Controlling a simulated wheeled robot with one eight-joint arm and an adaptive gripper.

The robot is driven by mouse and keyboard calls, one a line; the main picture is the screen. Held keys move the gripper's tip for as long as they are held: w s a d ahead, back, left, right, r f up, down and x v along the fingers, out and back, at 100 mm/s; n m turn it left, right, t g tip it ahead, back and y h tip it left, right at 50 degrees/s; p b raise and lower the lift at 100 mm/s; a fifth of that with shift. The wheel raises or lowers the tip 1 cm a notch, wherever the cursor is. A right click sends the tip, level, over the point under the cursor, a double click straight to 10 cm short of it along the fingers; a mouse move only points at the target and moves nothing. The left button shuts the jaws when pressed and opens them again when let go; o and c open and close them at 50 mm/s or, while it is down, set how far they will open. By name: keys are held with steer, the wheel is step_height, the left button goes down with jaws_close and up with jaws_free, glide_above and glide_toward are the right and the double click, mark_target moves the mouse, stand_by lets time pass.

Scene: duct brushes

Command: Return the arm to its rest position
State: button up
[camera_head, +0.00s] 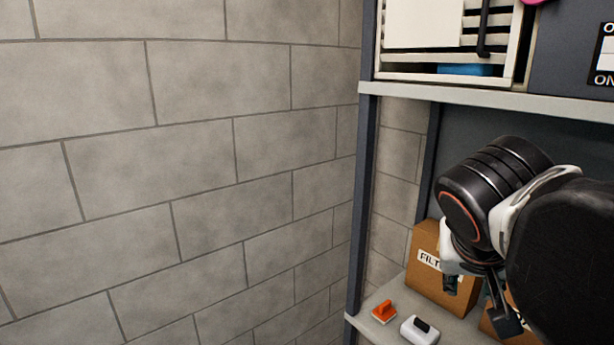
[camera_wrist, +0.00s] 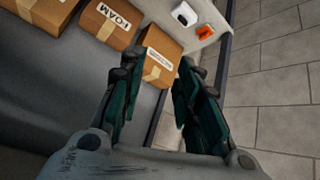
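My gripper (camera_head: 478,302) hangs from my dark arm at the right of the head view, in front of the lower shelf bay. In the wrist view my gripper (camera_wrist: 158,78) has its two dark green fingers spread apart, with nothing between them. The fingers point toward the cardboard boxes on the shelf. I cannot tell whether the gripper touches anything; it looks clear of the boxes.
The lower shelf (camera_head: 381,335) holds cardboard boxes (camera_head: 438,270), an orange item (camera_head: 384,311) and a white item (camera_head: 420,330). The upper shelf (camera_head: 480,97) bears a white slatted unit above my arm. A dark post (camera_head: 359,200) and block wall (camera_head: 200,170) stand left.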

steer(key=s+a+f+n+y+b, duration=0.1)
steer(key=f+b, duration=0.6)
steer(key=f, duration=0.8)
steer(key=s+a+f+n+y+b, duration=0.2)
steer(key=f+b, duration=0.5)
steer(key=f, duration=0.9)
steer(key=shift+s+a+n+t+y, duration=0.25)
steer(key=shift+a+n+t+y, duration=0.25)
steer(key=shift+y, duration=0.3)
